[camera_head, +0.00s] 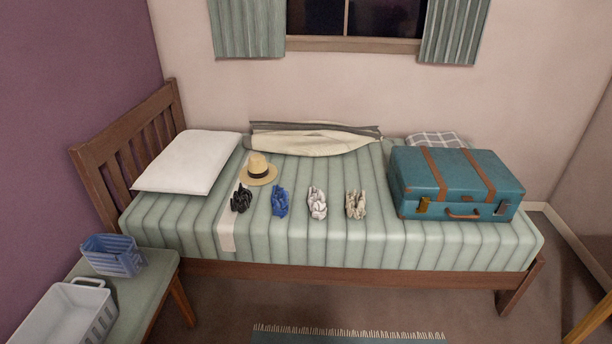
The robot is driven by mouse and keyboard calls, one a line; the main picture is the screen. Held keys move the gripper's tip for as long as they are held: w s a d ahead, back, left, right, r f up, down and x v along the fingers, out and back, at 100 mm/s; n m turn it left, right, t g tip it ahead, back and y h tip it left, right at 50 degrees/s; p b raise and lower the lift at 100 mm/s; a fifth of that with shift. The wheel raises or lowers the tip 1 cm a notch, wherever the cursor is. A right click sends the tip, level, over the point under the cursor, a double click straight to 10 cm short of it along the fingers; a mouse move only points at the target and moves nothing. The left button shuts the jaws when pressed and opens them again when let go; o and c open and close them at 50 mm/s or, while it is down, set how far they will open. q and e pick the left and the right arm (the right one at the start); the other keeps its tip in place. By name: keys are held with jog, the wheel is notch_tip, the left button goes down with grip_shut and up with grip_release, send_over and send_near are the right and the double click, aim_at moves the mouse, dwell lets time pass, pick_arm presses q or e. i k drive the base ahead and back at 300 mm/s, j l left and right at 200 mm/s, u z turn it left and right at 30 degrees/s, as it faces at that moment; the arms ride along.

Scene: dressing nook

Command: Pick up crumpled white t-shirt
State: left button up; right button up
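A small crumpled white cloth, which looks like the white t-shirt (317,203), lies near the front edge of the bed (330,240). It sits in a row of crumpled cloths. A blue one (280,202) is to its left and a black one (240,199) is farther left. A beige one (356,205) is to its right. The cloths are apart from each other. Neither of my grippers is in view.
A straw hat (259,170) lies behind the black cloth. A closed teal suitcase (455,183) stands at the bed's right. A white pillow (188,162) is at the left. A blue basket (113,255) and grey basket (66,314) stand on a bench (150,283). Floor is open in front.

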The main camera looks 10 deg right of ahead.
aim_at(316, 200)
jog(key=i+z, duration=0.15)
jog(key=i, duration=0.45)
jog(key=i+j+z, duration=0.1)
jog(key=i, duration=0.45)
jog(key=i+j+z, duration=0.15)
jog(key=i, duration=0.4)
jog(key=j, duration=0.1)
